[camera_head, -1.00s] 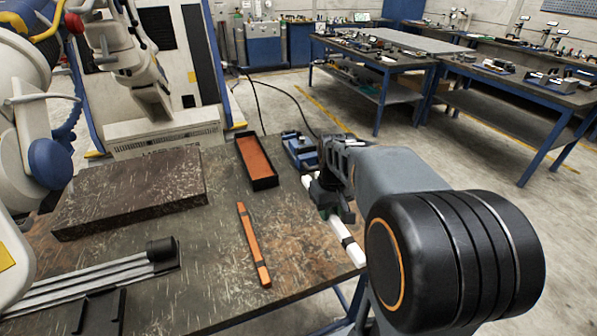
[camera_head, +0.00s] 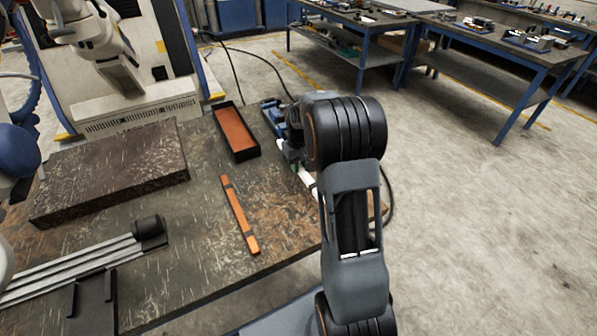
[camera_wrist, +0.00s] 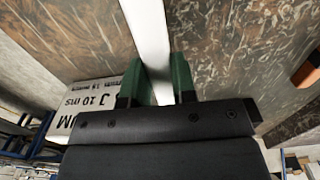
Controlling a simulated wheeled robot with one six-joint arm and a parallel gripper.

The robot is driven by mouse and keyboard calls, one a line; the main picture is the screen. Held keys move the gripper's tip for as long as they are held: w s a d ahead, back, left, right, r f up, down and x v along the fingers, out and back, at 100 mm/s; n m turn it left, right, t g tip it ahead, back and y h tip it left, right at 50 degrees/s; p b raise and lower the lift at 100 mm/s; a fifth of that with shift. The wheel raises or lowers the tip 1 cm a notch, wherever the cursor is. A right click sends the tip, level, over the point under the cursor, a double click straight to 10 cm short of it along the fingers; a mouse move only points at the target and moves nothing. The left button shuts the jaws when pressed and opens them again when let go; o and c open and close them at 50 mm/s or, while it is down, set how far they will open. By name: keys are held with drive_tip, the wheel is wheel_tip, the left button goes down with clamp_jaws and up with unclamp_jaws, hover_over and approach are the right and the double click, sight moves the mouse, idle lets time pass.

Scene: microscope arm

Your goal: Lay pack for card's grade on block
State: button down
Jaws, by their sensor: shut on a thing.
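In the wrist view my gripper (camera_wrist: 155,88) has its green fingertips closed on the sides of a plain white pack (camera_wrist: 147,32), a long narrow bar. In the head view a short white piece of it (camera_head: 308,179) shows beside my arm, which hides most of it and the fingers. I cannot tell whether it touches the table. An orange pack (camera_head: 239,214) with dark bands lies on the table, left of the gripper. A dark, scratched flat block (camera_head: 110,172) lies at the table's left, its top bare.
A black tray with an orange floor (camera_head: 236,132) stands at the table's back edge, beside a blue vise-like device (camera_head: 271,112). Grey rods with a black end piece (camera_head: 148,229) lie front left. Bare worn tabletop (camera_head: 190,215) lies between block and orange pack.

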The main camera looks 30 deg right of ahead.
sight(299, 178)
drive_tip(key=shift+w+f, duration=0.3)
drive_tip(key=shift+f, duration=1.55)
drive_tip(key=shift+f, duration=0.15)
drive_tip(key=c, duration=0.9)
unclamp_jaws()
drive_tip(key=shift+c, duration=0.2)
